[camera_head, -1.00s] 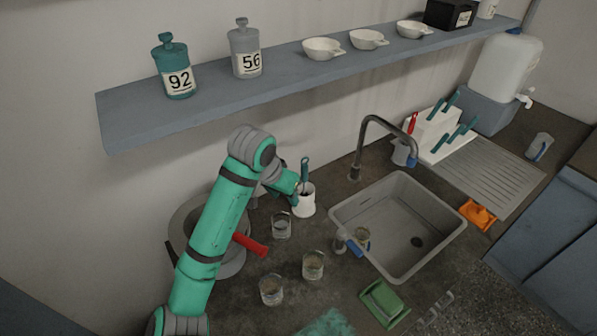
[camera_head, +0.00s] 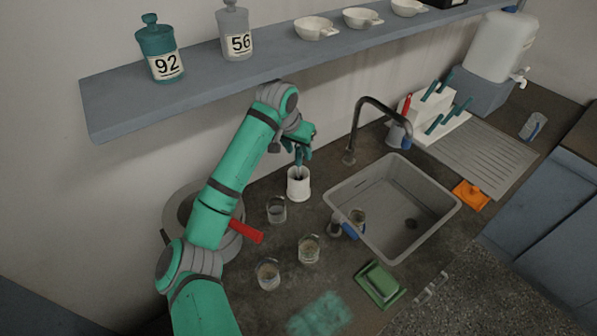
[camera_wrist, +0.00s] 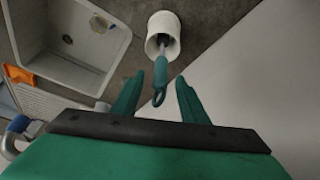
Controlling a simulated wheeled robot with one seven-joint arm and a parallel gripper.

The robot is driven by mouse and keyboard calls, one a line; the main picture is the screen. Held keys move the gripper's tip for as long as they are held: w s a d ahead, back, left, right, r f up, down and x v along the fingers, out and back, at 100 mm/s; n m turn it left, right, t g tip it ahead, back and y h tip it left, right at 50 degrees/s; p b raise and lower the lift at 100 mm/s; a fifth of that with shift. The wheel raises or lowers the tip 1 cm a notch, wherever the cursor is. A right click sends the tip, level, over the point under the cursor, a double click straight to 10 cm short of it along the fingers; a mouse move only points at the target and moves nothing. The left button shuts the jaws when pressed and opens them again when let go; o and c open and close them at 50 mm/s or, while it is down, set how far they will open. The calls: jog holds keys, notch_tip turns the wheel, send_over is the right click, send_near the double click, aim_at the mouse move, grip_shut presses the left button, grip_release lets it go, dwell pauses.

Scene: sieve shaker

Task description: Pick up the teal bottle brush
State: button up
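The teal bottle brush (camera_wrist: 160,76) stands in a white cup (camera_wrist: 163,24), its looped teal handle pointing up toward my gripper. In the head view the white cup (camera_head: 298,190) stands on the counter left of the sink, and the brush handle (camera_head: 299,157) rises from it. My gripper (camera_wrist: 157,93) is open, with the handle's loop between or just beyond its two teal fingers. I cannot tell whether either finger touches it. In the head view my gripper (camera_head: 301,150) is above the cup and partly overlaps the handle.
A sink (camera_head: 340,215) with a tall faucet (camera_head: 356,128) lies to the right. Glass beakers (camera_head: 276,209) stand in front of the cup. A grey round pan (camera_head: 175,228) with a red handle is to the left. A shelf (camera_head: 150,108) with bottles and bowls runs above.

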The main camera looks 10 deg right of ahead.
aim_at(299, 168)
jog(key=x, duration=0.4)
jog(key=shift+w+d+f, duration=0.15)
jog(key=shift+f, duration=0.2)
grip_shut()
